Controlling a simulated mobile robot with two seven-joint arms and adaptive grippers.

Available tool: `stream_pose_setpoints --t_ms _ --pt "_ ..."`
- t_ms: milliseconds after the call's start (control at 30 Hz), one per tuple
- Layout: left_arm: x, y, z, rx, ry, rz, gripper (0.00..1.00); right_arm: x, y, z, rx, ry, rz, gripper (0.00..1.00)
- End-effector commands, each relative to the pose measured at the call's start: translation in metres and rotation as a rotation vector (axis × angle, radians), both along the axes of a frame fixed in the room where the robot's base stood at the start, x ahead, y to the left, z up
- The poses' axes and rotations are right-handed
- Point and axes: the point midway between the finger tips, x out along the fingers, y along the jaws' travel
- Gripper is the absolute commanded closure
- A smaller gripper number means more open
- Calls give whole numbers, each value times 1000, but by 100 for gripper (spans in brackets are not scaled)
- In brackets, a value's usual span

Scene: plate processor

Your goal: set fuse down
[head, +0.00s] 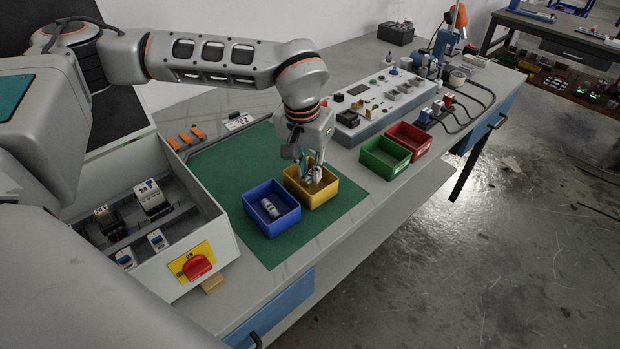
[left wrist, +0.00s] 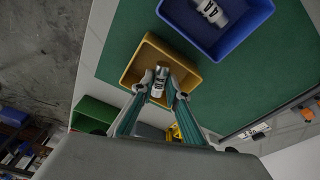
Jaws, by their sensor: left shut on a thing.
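My left gripper (head: 312,175) points down into the yellow bin (head: 325,196) on the green mat. In the left wrist view the left gripper (left wrist: 166,92) is shut on a small silver fuse (left wrist: 159,80) with dark marking, held within the outline of the yellow bin (left wrist: 190,80). Whether the fuse touches the bin floor cannot be told. Another pale fuse with dark lettering (head: 269,207) lies in the blue bin (head: 284,223), left of the yellow one; it also shows in the left wrist view (left wrist: 211,12). My right gripper is not in view.
An open grey box with a red switch (head: 199,266) stands left of the mat (head: 236,165). A green bin (head: 383,160) and a red bin (head: 410,138) sit to the right. A control panel (head: 375,110) stands behind. Bare mat surrounds the blue and yellow bins.

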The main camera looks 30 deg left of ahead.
Motion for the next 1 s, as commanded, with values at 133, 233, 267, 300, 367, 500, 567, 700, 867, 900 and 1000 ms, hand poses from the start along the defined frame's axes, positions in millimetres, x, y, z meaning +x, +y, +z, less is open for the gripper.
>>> stream_pose_setpoints --t_ms 133,233,267,300,367,500,567,700,867,900,1000 --pt "-1 0 -24 0 4 -1 100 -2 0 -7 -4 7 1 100" --pt "0 0 -27 0 1 -1 100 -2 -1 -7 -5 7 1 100" --pt "0 0 -26 0 0 -1 100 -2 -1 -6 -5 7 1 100" --pt "0 0 -26 0 0 -1 100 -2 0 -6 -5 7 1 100" --pt "0 0 -25 0 0 -1 100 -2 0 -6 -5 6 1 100" --pt "0 0 -27 0 1 -1 100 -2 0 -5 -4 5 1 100" --pt "0 0 -29 0 1 -1 100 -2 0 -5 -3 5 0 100" --pt "0 0 -29 0 1 -1 69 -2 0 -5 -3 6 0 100" --pt "0 0 -29 0 1 -1 69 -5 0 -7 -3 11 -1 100" --pt "0 0 -29 0 1 -1 69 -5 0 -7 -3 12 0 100" --pt "0 0 -27 0 0 -1 69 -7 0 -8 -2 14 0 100"
